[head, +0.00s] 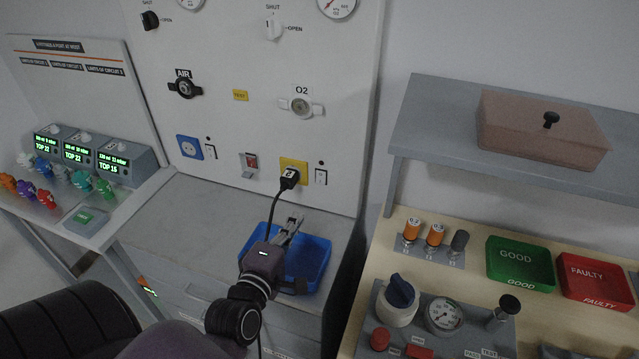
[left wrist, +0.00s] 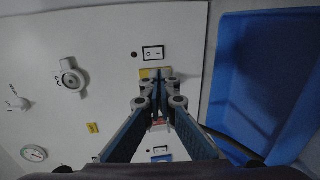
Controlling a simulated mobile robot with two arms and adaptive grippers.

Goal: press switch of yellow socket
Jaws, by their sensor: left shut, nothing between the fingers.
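The yellow socket (head: 289,163) is on the white wall panel, with a black plug (head: 289,179) in it and a cable hanging down. Its switch (head: 320,177) is a small white rocker just right of it, with a dark dot above. In the left wrist view the switch (left wrist: 152,53) shows beyond the fingertips, and the yellow socket (left wrist: 145,72) is mostly hidden behind them. My left gripper (head: 298,219) is shut and empty, below the socket, over the blue tray, apart from the switch. It also shows in the left wrist view (left wrist: 157,75).
The O2 valve (head: 301,106) is above. The blue tray (head: 322,262) lies below on the grey counter. A grey shelf (head: 430,130) stands right of the panel.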

